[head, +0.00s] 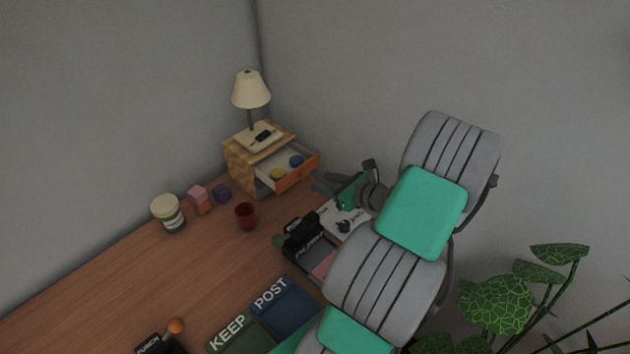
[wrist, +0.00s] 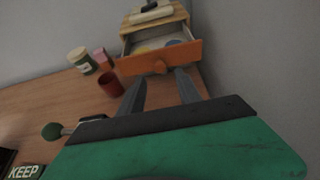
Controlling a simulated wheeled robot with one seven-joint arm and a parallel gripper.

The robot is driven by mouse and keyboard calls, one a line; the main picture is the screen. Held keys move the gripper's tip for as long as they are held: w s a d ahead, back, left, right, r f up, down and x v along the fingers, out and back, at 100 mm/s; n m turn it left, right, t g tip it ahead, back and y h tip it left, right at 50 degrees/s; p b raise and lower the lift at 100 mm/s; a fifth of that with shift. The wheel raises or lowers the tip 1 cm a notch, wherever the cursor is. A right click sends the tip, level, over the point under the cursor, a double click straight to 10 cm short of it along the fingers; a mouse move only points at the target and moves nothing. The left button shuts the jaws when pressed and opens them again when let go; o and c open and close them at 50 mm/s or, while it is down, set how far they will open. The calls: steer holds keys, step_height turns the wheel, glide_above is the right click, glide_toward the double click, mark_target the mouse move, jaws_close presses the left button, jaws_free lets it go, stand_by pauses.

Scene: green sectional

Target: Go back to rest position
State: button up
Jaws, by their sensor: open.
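My gripper (head: 325,185) is at the end of my arm, over the right back of the desk, close in front of the open drawer (head: 301,174). In the wrist view the gripper's two dark fingers (wrist: 160,92) are spread apart with nothing between them. They point toward the orange drawer front (wrist: 181,55) and its round knob (wrist: 160,67). In the head view the drawer stands pulled out of a small wooden cabinet (head: 240,160), with a yellow item (head: 278,174) and a blue item (head: 297,160) inside.
A lamp (head: 250,92) stands on the cabinet. A red cup (head: 246,216), a jar (head: 168,213) and small blocks (head: 199,197) stand on the desk. KEEP (head: 232,334) and POST (head: 280,304) trays lie in front. A wall is close right; a plant (head: 497,303) stands at lower right.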

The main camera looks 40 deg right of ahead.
steer(key=shift+s+r, duration=0.2)
steer(key=shift+s, duration=0.3)
steer(key=w+a+r+n+g+y, duration=0.25)
steer(key=a+n+g, duration=0.45)
steer(key=a+n, duration=1)
steer(key=s+a+r+n+g+h, duration=0.1)
steer(key=s+a+r+n, duration=0.3)
steer(key=n, duration=0.5)
steer(key=s+a+r+n+g+h, duration=0.1)
steer(key=s+a+r+n+h, duration=0.2)
steer(key=s+a+n, duration=0.3)
steer(key=a+r+n, duration=0.1)
steer(key=a+n, duration=0.1)
steer(key=shift+s+a+r+n+g, duration=0.15)
steer(key=shift+s+n+g, duration=0.15)
steer(key=shift+n+g, duration=0.1)
steer(key=shift+c, duration=0.4)
